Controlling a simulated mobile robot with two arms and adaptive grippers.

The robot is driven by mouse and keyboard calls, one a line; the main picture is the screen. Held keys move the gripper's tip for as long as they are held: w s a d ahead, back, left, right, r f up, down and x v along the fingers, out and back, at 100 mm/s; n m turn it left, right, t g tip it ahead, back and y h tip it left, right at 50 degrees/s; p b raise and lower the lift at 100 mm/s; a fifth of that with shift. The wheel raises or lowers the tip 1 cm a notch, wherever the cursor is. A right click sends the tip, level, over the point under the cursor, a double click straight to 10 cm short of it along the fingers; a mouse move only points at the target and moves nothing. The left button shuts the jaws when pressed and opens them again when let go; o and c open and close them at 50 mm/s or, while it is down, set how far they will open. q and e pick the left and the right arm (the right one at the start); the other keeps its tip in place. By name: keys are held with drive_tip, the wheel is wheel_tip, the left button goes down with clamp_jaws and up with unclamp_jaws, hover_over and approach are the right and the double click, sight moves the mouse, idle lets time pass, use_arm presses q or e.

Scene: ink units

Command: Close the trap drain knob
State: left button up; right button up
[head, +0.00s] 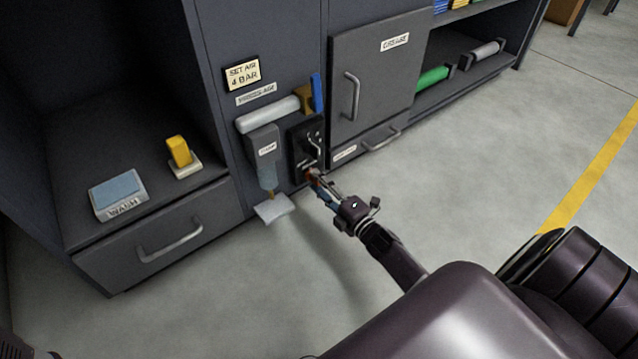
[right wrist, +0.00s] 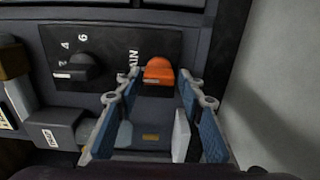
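The orange drain knob (right wrist: 158,72) sits on a dark panel in the right wrist view, beside a partly hidden label reading "AIN". In the head view only a bit of orange shows at my right gripper's tips. My right gripper (right wrist: 150,96) is open, its blue-padded fingers on either side of the space just in front of the knob; I cannot tell whether they touch it. In the head view the right gripper (head: 317,182) reaches the lower part of the panel. The grey trap (head: 264,150) with its bluish bowl hangs left of the panel.
A black dial (right wrist: 78,70) with numbers is left of the knob. A white pad (head: 274,208) lies on the floor below the trap. A grey cabinet door (head: 375,75) is right of the panel; a shelf with a yellow item (head: 179,151) is left. The floor at right is open.

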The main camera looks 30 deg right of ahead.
drive_tip(key=shift+o, duration=0.7)
drive_tip(key=s, duration=1.2)
drive_tip(key=shift+d, duration=0.45)
